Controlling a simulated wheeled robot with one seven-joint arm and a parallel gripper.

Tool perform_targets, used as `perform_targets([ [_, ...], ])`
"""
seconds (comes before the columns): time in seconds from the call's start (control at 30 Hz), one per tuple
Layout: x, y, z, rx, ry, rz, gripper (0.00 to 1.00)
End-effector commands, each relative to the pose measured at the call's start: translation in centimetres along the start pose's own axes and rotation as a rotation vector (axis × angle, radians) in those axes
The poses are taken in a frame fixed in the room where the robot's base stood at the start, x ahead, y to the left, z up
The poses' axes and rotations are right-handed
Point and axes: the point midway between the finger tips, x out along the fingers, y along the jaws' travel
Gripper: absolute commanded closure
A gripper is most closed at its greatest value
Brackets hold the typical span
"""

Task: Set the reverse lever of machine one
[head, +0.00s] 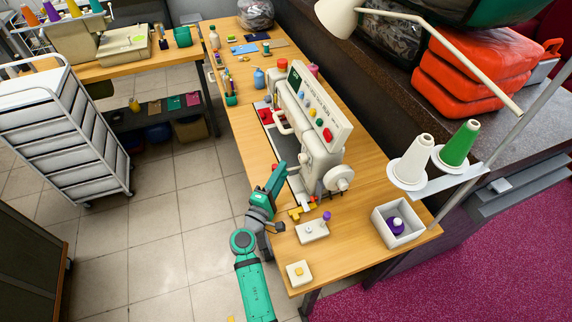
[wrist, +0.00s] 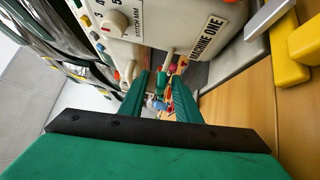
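The cream sewing machine (head: 322,160) stands on the wooden table, with coloured buttons on its top panel. In the wrist view its body (wrist: 150,48) carries a "MACHINE ONE" label (wrist: 205,38) and a numbered dial (wrist: 115,21). A short pale lever-like stub (wrist: 167,58) with a small red-pink end shows just beyond the fingertips; I cannot tell for sure that it is the reverse lever. My gripper (head: 279,171) is at the machine's near left side. In the wrist view my gripper (wrist: 162,82) has its green fingers apart, with a gap between them. Contact with the machine cannot be told.
A white box with a pedestal and purple knob (head: 313,230), a yellow-button box (head: 299,273) and an open white tray (head: 397,226) stand on the near table. Yellow parts (wrist: 297,50) lie close right in the wrist view. Thread cones (head: 412,160) stand right. Floor (head: 170,220) is clear left.

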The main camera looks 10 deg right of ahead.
Motion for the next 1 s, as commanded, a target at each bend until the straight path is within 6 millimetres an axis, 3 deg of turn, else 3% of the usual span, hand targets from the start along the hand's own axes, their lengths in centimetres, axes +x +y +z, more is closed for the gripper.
perform_targets([
  [0.1, -2.4, -0.1, 0.0, 0.000, 0.002, -0.002, 0.70],
  [0.3, -4.9, 0.0, 0.0, 0.001, 0.000, -0.001, 0.70],
  [0.7, -5.8, 0.0, 0.1, 0.000, -0.001, 0.001, 0.70],
  [0.73, -5.8, 0.0, 0.1, 0.000, -0.001, 0.001, 0.73],
  [0.83, -5.8, -0.1, 0.2, 0.009, -0.002, -0.005, 0.97],
  [0.87, -5.7, -0.1, 0.4, 0.018, -0.002, -0.011, 1.00],
  [1.0, -5.4, -0.8, 1.8, 0.106, -0.005, -0.065, 1.00],
])
